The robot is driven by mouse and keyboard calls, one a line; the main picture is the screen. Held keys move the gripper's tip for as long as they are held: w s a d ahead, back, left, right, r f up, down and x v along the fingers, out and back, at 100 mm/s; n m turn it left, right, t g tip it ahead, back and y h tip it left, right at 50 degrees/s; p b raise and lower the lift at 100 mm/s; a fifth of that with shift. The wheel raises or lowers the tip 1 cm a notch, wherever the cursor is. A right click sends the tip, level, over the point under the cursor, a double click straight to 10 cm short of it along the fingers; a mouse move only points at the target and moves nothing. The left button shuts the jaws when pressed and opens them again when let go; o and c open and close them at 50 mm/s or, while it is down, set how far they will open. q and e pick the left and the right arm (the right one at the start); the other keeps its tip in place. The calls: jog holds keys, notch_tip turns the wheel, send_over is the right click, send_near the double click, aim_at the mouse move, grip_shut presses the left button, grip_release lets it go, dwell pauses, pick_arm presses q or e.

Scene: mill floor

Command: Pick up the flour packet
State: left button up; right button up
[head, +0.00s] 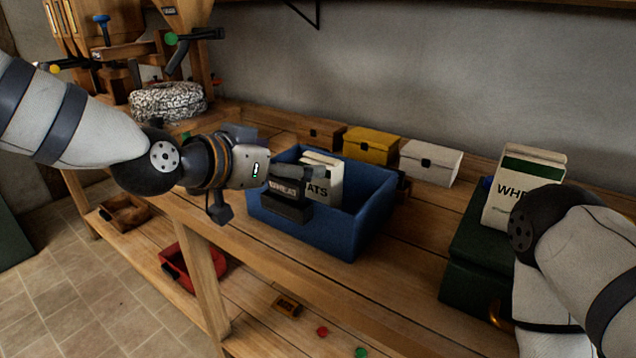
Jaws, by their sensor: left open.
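No label reading "flour" is legible. A pale packet marked "OATS" (324,180) stands in the blue bin (374,218) on the bench. A white packet with a green top, its label starting "WHE" (517,190), stands tilted on a dark green box at the right, partly behind my right arm. My left gripper (288,189) is open at the bin's near left side, its fingers in front of the packets. A dark label reading "WHEAT" shows between the fingers; I cannot tell whether they touch it. My right gripper is out of sight.
Brown (320,134), yellow (371,146) and white (430,162) boxes line the wall behind the bin. A wooden mill stands at the back left, with a speckled millstone (168,101). A red tray (203,268) lies on the lower shelf. Bench planks right of the bin are clear.

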aim_at(319, 161)
pick_arm(q)
jog(key=x, duration=0.3)
jog(key=b+x, duration=0.1)
jog(key=x, duration=0.5)
jog(key=shift+w+a+f, duration=0.15)
jog(key=shift+w+f, duration=0.1)
jog(key=shift+f, duration=0.2)
jog(key=shift+w, duration=0.3)
jog(key=shift+r, duration=0.15)
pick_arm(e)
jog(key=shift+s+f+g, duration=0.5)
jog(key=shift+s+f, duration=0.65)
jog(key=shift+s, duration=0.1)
pick_arm(q)
jog(key=c, duration=2)
